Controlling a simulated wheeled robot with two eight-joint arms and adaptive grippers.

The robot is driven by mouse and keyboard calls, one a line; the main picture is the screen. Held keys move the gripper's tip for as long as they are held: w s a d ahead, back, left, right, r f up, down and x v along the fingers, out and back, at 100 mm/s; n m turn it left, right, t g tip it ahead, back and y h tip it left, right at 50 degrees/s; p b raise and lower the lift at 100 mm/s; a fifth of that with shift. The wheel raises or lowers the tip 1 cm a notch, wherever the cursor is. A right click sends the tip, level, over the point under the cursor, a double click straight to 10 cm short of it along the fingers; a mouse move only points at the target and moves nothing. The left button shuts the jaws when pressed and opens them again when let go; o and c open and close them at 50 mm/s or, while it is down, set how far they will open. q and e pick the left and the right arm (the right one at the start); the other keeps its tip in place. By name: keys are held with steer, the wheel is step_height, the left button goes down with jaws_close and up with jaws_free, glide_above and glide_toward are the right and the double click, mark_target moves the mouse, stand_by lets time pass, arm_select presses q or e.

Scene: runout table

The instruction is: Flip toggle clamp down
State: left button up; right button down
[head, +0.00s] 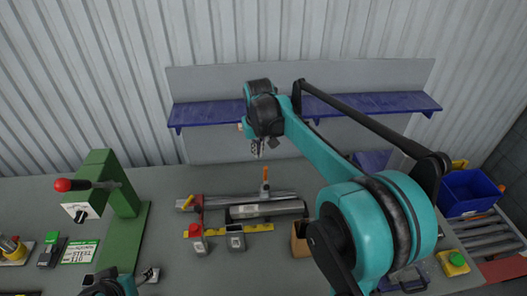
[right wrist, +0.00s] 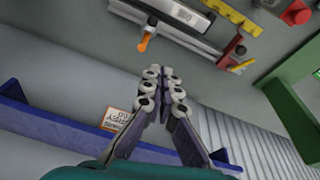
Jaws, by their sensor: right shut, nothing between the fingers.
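A toggle clamp with an orange handle (head: 265,180) stands at the back edge of the metal fixture (head: 268,209), its handle pointing up in the head view. The orange handle (right wrist: 146,42) also shows in the right wrist view, above and left of the fingertips. A second, yellow handle (head: 187,203) sits at the fixture's left end. My right gripper (head: 257,152) is shut and empty, behind and above the orange handle and apart from it. Its closed fingers (right wrist: 163,78) fill the middle of the right wrist view. My left gripper (head: 147,275) shows only partly at the bottom edge.
A blue shelf (head: 375,103) runs along the back panel near my right arm. A green press (head: 125,195) with a red-knobbed lever stands at left. A blue bin (head: 468,190) is at right.

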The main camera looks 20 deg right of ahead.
steer(key=w+d+g+p, duration=0.2)
steer(key=w+d+p, duration=0.2)
steer(key=w, duration=0.5)
steer(key=shift+w+d+f+p, duration=0.2)
steer(key=shift+f+p, duration=0.25)
steer(key=shift+p, duration=0.5)
steer(key=shift+f, duration=0.1)
glide_above(265, 177)
steer(key=w, duration=0.2)
step_height(265, 177, down, 11)
steer(key=shift+s+p, duration=0.2)
steer(key=shift+p, duration=0.15)
steer(key=shift+s, duration=0.1)
